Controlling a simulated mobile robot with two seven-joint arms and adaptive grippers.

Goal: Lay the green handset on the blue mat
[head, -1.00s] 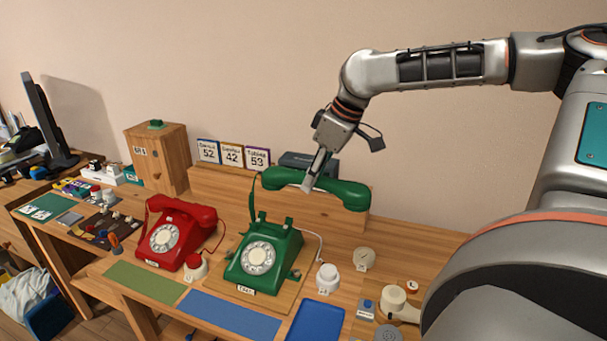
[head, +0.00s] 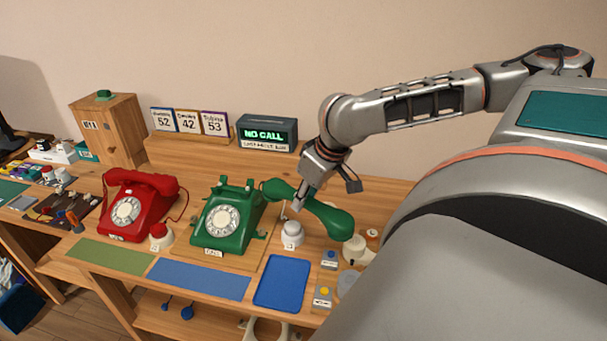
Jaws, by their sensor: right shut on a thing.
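My right gripper (head: 299,205) is shut on the green handset (head: 328,216) near its middle. The handset is in the air, tilted with its right end lower and nearer. It is right of the green phone (head: 227,218), whose cradle is empty, and above the white knob-like item. The blue mat (head: 200,279) lies flat on the table in front of the green phone, with nothing on it. The handset is up and to the right of the mat. My left gripper is not in view.
A blue tray (head: 282,283) lies right of the mat, and a green mat (head: 110,257) lies left of it. A red phone (head: 134,207) with its handset on stands at left. A white knob (head: 292,233) and small button boxes (head: 323,297) stand at right. A display box (head: 267,133) reads NO CALL.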

